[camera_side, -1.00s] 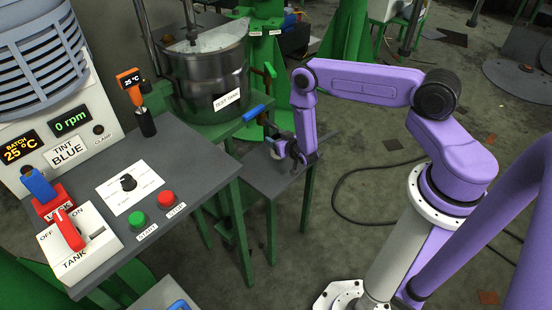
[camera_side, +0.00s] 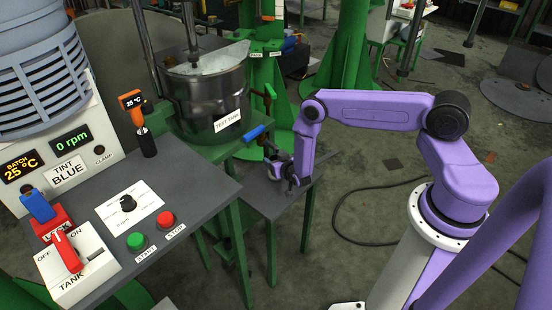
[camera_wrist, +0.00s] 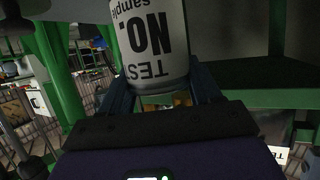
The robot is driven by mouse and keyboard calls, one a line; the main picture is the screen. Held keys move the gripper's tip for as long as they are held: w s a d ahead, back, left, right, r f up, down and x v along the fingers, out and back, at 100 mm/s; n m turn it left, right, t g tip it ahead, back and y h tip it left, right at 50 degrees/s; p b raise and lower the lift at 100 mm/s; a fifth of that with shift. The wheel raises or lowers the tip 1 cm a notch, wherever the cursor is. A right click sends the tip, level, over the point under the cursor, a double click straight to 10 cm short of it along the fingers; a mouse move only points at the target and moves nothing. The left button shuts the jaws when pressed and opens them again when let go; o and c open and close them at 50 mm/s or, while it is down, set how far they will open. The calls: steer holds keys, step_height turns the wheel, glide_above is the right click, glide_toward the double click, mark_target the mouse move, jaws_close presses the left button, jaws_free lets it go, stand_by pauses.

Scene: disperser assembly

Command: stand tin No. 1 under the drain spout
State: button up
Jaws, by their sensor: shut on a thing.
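A pale tin (camera_wrist: 150,45) with black lettering "TEST", "NO." and "sample" fills the top middle of the wrist view, its print upside down. Its number cannot be read. My gripper (camera_wrist: 160,92) is shut on it, with one dark blue finger on each side. In the side view my gripper (camera_side: 278,168) is low beside the green tank stand, over the small grey table (camera_side: 270,200); the tin is hardly discernible there. The test tank (camera_side: 212,100) stands above and left of the gripper. A blue valve handle (camera_side: 254,133) sticks out below it. The spout opening cannot be made out.
A grey control bench (camera_side: 190,200) with a green button (camera_side: 136,241) and a red button (camera_side: 166,218) stands at left. Green legs rise close around the small table. Open floor lies to its right, with a black cable (camera_side: 345,220).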

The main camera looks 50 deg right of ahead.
steer(key=shift+f, duration=0.6)
steer(key=shift+f, duration=0.1)
steer(key=o, duration=1.1)
steer(key=shift+c, duration=0.2)
steer(key=v, duration=1.2)
steer(key=shift+w+a, duration=0.1)
steer(key=shift+a, duration=0.05)
